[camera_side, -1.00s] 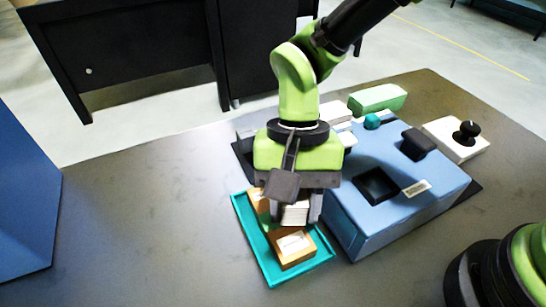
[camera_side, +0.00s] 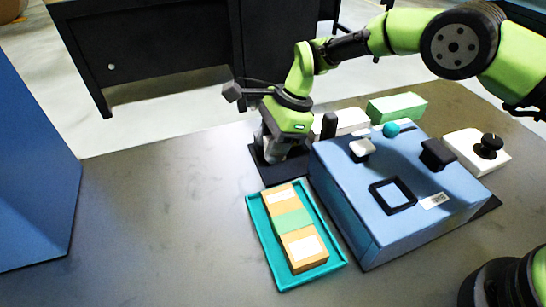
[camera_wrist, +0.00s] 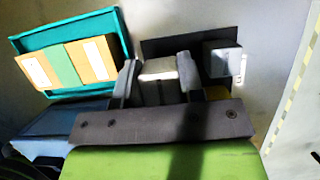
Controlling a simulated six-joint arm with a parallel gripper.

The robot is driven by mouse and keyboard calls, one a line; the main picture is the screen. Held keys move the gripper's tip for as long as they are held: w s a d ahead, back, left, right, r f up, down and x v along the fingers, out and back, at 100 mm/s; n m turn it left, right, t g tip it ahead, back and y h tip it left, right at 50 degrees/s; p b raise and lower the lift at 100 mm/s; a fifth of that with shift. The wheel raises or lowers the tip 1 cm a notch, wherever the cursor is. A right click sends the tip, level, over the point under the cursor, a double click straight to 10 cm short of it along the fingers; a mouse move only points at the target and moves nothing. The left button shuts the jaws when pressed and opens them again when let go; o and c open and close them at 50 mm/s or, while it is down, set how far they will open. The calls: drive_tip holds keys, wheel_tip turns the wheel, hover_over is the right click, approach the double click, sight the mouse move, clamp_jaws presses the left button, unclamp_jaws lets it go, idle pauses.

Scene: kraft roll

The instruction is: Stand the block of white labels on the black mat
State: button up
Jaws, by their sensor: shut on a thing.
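The black mat (camera_side: 268,175) lies on the table behind the teal tray and left of the blue machine; it also shows in the wrist view (camera_wrist: 160,46). My gripper (camera_side: 279,156) is over the mat, pointing down. In the wrist view my gripper (camera_wrist: 157,80) is shut on the block of white labels (camera_wrist: 157,68), whose pale top shows between the fingers. In the side view the fingers mostly hide the block. Whether its base touches the mat I cannot tell.
The teal tray (camera_side: 258,222) holds tan boxes with white labels and a green piece between. The blue machine (camera_side: 350,215) stands close on the right. A white box (camera_side: 350,120) and a green box (camera_side: 397,106) stand behind it. The table's left side is clear.

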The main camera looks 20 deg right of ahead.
drive_tip(key=shift+f, duration=2.05)
drive_tip(key=shift+f, duration=0.1)
drive_tip(key=o, duration=1)
drive_tip(key=v, duration=1.2)
